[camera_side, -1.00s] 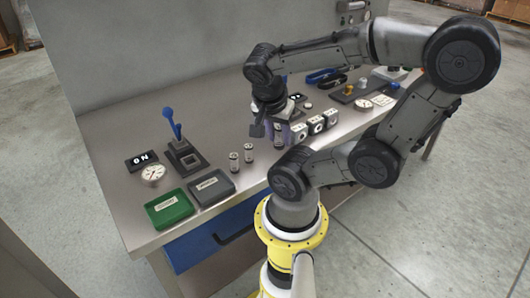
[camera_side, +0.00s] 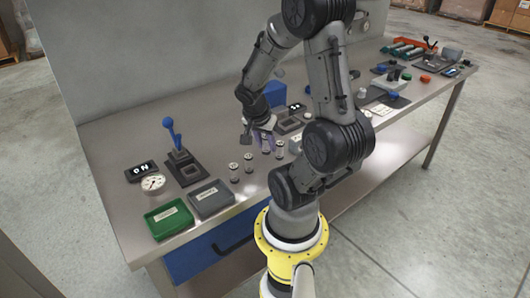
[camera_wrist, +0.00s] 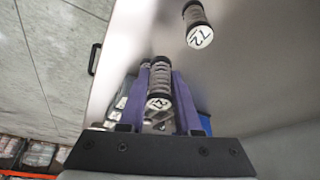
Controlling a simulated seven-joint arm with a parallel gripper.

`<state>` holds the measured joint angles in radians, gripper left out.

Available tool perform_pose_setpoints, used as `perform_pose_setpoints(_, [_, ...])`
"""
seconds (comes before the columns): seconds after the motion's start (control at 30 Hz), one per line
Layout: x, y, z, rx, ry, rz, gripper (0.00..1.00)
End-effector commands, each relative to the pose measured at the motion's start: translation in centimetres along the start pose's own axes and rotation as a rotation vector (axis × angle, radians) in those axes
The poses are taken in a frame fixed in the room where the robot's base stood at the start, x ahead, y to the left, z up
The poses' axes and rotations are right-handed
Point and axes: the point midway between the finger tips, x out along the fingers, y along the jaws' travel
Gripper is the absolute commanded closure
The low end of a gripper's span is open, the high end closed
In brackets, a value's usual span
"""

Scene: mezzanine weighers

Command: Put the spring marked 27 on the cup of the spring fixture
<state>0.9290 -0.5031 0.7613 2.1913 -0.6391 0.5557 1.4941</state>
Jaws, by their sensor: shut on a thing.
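My gripper (camera_wrist: 158,103) is shut on a spring (camera_wrist: 160,82) in the wrist view. The spring stands between the purple fingers, and the number on its white end is too blurred to read surely. Another spring (camera_wrist: 196,22) is apart from the fingers at the top; its label looks like 72 or 27. In the side view my gripper (camera_side: 266,142) is low over the bench, right of two small standing springs (camera_side: 241,169). A black stand with a blue lever (camera_side: 183,165) is farther left; I cannot tell whether it is the spring fixture, and no cup is clear.
A green tray (camera_side: 170,218) and a grey tray (camera_side: 210,198) lie at the bench's front left. A round dial (camera_side: 153,182) and a black display (camera_side: 142,170) are behind them. A blue box (camera_side: 275,93) is behind my gripper. Bench between stand and springs is clear.

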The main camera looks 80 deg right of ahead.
Motion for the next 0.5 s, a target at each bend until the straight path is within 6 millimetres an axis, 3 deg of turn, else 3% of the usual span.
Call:
perform_pose_setpoints(0.27, [2.3,-1.0,-0.4,0.001,-0.001,0.003,1.0])
perform_pose_setpoints(0.5, [4.5,-1.0,0.5,0.001,0.0,0.0,1.0])
